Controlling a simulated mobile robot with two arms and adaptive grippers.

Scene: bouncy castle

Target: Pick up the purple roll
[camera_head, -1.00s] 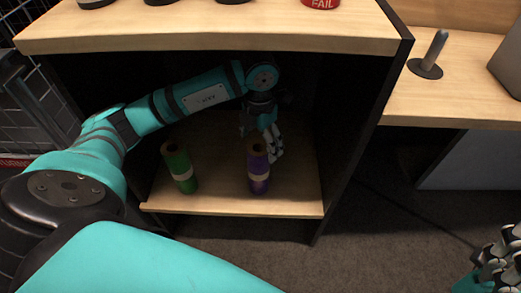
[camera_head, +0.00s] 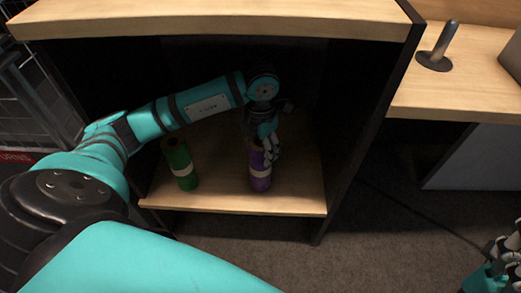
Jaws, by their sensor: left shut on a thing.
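The purple roll (camera_head: 260,178) stands upright on the lower wooden shelf, with a pale band around its middle. My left gripper (camera_head: 267,150) reaches in from the left and is shut on the upper part of the roll. Its fingers cover part of the roll's top. My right gripper (camera_head: 503,255) shows only partly at the lower right edge, away from the shelf; its jaws cannot be made out.
A green roll (camera_head: 181,165) with a pale band stands on the same shelf, left of the purple one. The wooden top board (camera_head: 220,24) is above my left arm, and a dark side panel (camera_head: 365,120) is to the right. A grey post (camera_head: 437,50) stands on the right-hand table.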

